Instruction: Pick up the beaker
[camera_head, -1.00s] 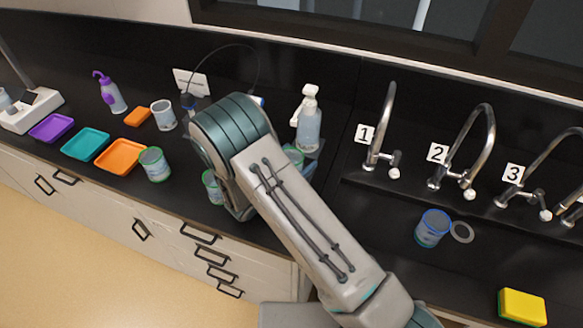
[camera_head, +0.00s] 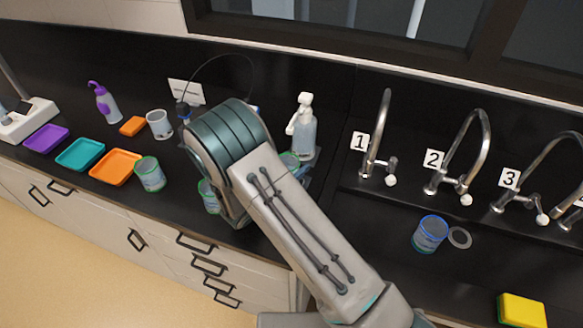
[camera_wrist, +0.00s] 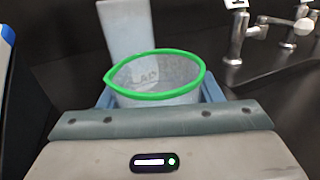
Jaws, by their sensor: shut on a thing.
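A beaker with a green spouted rim (camera_wrist: 155,96) stands upright between the blue fingers of my gripper (camera_wrist: 159,92) in the wrist view. My gripper is shut on it. Its lower part is hidden by my gripper body. In the head view only a bit of that beaker (camera_head: 289,159) shows behind my arm, and the fingers are mostly hidden there. I cannot tell whether its base touches the counter.
A white spray bottle (camera_head: 303,135) stands just behind the held beaker. Green-rimmed beakers (camera_head: 150,174) (camera_head: 208,197) stand to the left. Trays (camera_head: 116,167) lie further left. Numbered taps (camera_head: 377,150), a blue-rimmed beaker (camera_head: 430,234) and a yellow sponge (camera_head: 522,310) are right.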

